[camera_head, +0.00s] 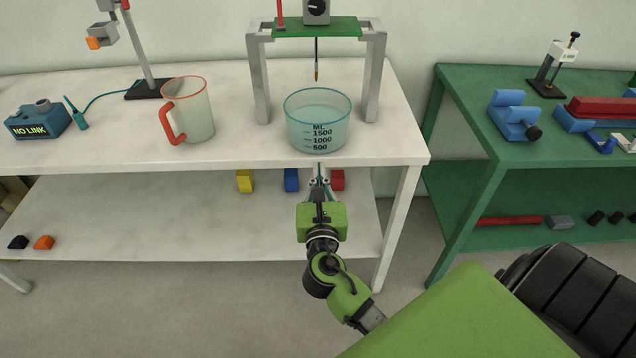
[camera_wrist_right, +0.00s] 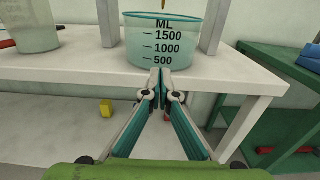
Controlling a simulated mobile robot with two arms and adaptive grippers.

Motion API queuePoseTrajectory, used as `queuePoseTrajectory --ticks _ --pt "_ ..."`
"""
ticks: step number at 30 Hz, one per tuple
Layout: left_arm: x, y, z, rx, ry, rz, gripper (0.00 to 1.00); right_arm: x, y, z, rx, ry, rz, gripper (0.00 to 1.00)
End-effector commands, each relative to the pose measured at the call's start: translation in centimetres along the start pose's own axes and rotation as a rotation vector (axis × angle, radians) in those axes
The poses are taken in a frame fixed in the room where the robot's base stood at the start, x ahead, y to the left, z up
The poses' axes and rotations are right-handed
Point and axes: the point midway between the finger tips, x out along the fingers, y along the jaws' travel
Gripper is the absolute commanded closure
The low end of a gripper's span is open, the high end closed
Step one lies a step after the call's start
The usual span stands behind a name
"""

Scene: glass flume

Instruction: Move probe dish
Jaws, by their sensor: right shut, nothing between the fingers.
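The probe dish (camera_head: 317,118) is a clear, teal-tinted round vessel with ML marks of 500, 1000 and 1500. It stands upright on the white table near its front edge, below a thin probe (camera_head: 317,62) that hangs from a grey frame with a green crossbar (camera_head: 318,27). My right gripper (camera_head: 319,168) is just in front of the table edge, short of the dish. In the right wrist view the dish (camera_wrist_right: 163,45) is straight ahead of my right gripper (camera_wrist_right: 162,75), whose fingers are shut and empty. My left gripper is not in view.
A clear pitcher with a red handle (camera_head: 189,112) stands left of the dish. A blue NO LINK box (camera_head: 38,121) and a stand (camera_head: 145,88) are farther left. The frame's grey legs (camera_head: 373,78) flank the dish. A green workbench (camera_head: 462,130) stands right, across a gap.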

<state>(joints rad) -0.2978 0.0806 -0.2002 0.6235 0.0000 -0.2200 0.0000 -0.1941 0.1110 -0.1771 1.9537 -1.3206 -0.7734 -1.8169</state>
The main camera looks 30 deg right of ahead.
Motion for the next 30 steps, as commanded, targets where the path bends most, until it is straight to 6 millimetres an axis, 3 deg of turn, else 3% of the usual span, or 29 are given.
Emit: queuePoseTrajectory --ticks 3,10,15,26,30 --pt "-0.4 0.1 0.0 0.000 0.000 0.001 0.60 2.7 0.0 0.2 -0.002 -0.002 -0.002 1.00" --pt "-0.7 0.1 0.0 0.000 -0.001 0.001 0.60 6.1 0.0 0.1 0.000 0.000 -0.001 1.00" --pt "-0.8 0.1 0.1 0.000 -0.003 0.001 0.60 7.1 0.0 0.0 0.000 0.001 0.000 1.00" --pt "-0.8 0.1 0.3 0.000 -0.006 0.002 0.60 7.3 0.0 -0.1 0.001 0.001 0.000 1.00" --pt "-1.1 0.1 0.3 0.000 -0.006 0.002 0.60 8.6 0.0 0.1 0.000 -0.001 0.000 1.00"
